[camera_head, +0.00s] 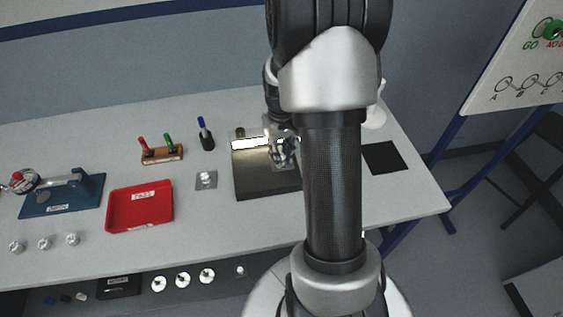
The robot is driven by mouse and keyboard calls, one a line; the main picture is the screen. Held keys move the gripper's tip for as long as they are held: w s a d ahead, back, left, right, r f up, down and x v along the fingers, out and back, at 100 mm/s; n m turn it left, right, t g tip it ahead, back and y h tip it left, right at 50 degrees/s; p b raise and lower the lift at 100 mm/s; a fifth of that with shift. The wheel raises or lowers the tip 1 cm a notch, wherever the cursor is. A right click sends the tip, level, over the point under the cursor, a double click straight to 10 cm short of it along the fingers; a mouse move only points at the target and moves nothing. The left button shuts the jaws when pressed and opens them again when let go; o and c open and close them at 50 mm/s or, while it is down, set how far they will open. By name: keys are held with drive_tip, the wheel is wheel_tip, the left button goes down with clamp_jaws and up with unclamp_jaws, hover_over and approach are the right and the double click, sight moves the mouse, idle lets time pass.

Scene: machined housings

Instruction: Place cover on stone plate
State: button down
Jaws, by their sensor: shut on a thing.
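The stone plate (262,186) is a dark, glossy square slab on the table, with a bright reflection near its back edge. My gripper (283,155) is over its right part, pointing down and shut on a small grey metal piece, which I take to be the cover (280,166). The fingers hide much of the cover, and I cannot tell whether it touches the plate or hangs just above it. My arm hides the plate's right edge.
A small grey square part (206,180) lies left of the plate. A red tray (139,207), a wooden marker holder (162,154), a blue marker (205,134) and a blue fixture (62,196) stand further left. A black mat (384,158) lies right.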

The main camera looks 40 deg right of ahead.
wheel_tip(320, 180, down, 3)
drive_tip(key=shift+f+b, duration=0.15)
drive_tip(key=shift+b, duration=0.3)
drive_tip(key=c, duration=1.9)
unclamp_jaws()
drive_tip(key=shift+f, duration=0.15)
drive_tip(key=o, duration=0.4)
drive_tip(key=shift+o, duration=0.2)
